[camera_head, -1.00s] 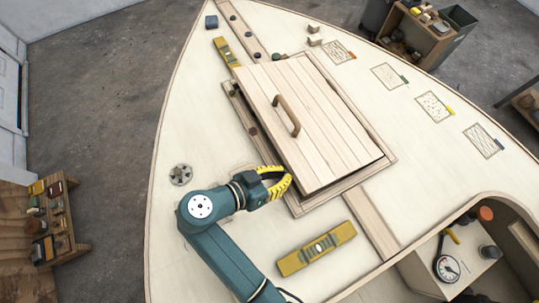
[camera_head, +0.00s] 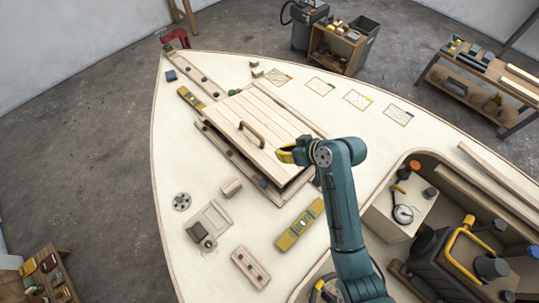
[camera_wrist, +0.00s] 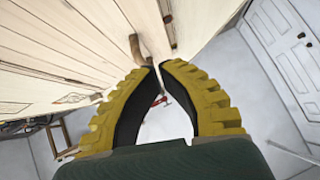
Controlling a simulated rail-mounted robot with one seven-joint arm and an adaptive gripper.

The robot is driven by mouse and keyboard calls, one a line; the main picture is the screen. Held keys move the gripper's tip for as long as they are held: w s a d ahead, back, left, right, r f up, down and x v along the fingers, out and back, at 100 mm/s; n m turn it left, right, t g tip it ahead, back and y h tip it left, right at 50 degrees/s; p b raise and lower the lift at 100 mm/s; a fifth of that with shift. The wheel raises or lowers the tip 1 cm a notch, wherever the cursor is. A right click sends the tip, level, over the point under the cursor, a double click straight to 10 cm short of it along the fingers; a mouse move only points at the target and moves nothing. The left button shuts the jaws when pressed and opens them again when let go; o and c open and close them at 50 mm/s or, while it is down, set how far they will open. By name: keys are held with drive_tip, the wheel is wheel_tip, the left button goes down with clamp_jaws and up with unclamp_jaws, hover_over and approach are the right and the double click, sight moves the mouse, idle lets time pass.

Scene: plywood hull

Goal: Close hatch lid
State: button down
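The hatch lid (camera_head: 252,118) is a pale planked panel with a brown bow handle (camera_head: 251,134). It lies over the hatch frame (camera_head: 228,151) on the deck. A dark gap shows under its left and near edges, so the lid looks slightly raised there. My gripper (camera_head: 284,155) has yellow ribbed fingers and is over the lid's near right part, apart from the handle. In the wrist view, my fingertips (camera_wrist: 157,66) nearly meet with nothing between them. The planked lid (camera_wrist: 75,45) and handle (camera_wrist: 136,48) show beyond them. Contact with the lid is unclear.
A yellow level (camera_head: 300,224) lies on the deck near the hatch, and another yellow level (camera_head: 190,98) lies at far left. Wooden blocks (camera_head: 250,267) and a round fitting (camera_head: 181,201) lie at left.

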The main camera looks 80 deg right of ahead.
sight(258, 160)
drive_tip(key=x, duration=0.7)
drive_tip(key=shift+w+d+f+b, duration=0.1)
drive_tip(key=shift+w+f+b, duration=0.2)
drive_tip(key=shift+b, duration=0.1)
drive_tip(key=f, duration=0.2)
drive_tip(key=w+f, duration=0.1)
drive_tip(key=f, duration=0.1)
drive_tip(key=shift+a+f, duration=0.1)
drive_tip(key=shift+a, duration=0.2)
